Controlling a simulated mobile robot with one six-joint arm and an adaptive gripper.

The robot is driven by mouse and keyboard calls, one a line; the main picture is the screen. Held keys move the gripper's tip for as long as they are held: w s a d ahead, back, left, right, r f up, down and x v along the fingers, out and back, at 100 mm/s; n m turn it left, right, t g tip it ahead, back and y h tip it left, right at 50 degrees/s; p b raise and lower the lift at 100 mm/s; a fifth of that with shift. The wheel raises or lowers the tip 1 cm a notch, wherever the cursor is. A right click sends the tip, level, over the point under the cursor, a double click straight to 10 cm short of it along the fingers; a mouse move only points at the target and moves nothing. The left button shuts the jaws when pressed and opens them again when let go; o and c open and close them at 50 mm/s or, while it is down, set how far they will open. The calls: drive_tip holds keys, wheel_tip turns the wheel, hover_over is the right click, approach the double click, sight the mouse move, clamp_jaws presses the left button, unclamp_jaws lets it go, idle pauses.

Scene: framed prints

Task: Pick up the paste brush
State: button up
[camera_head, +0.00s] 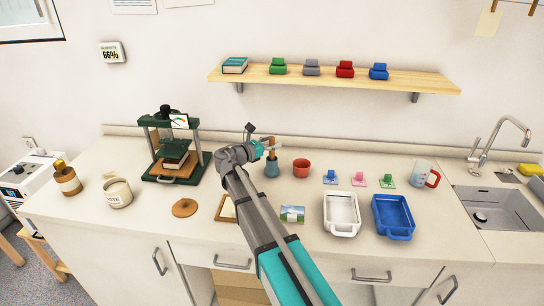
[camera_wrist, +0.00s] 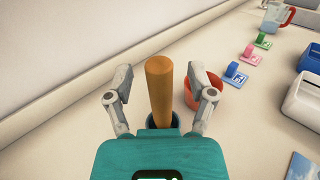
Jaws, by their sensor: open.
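The paste brush shows as a thick wooden handle (camera_wrist: 159,85) standing up out of a blue-grey pot (camera_head: 272,169); its lower end is hidden inside the pot. In the wrist view the pot's rim shows partly behind my gripper's teal body. My gripper (camera_wrist: 161,84) is open, with one grey finger on each side of the handle and a visible gap on both sides. In the head view my gripper (camera_head: 269,147) is just above the pot, and the brush is partly covered by it.
A red-orange cup (camera_head: 302,168) stands close to the right of the pot. A green press (camera_head: 172,150) stands to the left. White (camera_head: 341,232) and blue (camera_head: 392,232) trays lie front right. A wooden shelf (camera_head: 330,79) hangs above on the wall.

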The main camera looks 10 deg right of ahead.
idle(0.4)
clamp_jaws()
drive_tip(key=shift+r, duration=0.1)
idle(0.3)
wheel_tip(320, 180, up, 10)
drive_tip(key=p, duration=1)
idle(0.8)
